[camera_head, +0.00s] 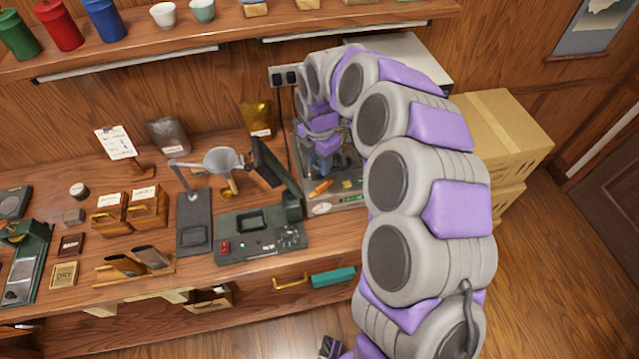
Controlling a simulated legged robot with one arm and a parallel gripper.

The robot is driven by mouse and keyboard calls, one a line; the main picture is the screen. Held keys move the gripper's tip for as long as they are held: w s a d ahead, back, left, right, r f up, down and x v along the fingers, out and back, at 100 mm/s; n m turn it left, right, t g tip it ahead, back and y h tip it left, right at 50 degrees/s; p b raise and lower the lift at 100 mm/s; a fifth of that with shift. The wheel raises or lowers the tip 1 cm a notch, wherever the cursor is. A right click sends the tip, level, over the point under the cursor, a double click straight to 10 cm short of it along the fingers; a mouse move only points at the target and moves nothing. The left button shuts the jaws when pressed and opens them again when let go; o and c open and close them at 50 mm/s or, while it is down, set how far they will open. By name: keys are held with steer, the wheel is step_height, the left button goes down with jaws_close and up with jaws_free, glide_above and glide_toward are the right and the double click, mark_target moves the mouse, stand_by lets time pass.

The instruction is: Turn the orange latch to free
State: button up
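A small orange latch (322,187) shows on the front of a clear-walled machine (352,170) at the back of the wooden counter. It lies slantwise; its exact turn is too small to read. My gripper (321,166) is at the machine, just above the latch in the picture. Its fingers are small and partly hidden by my arm and the machine, so I cannot tell whether they are open or touch the latch. My grey and purple arm arches in from the lower right and covers the machine's right side.
A dark device with a raised lid (262,232) stands left of the machine, with a lamp (222,160) beside it. Small wooden boxes (130,210) stand further left. Cardboard boxes (500,135) stand at right; a shelf (230,38) runs above.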

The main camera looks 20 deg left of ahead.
mark_target(319, 186)
step_height(319, 186, down, 10)
steer(key=shift+f, duration=0.15)
steer(key=shift+c, duration=0.2)
jaws_close()
stand_by(0.4)
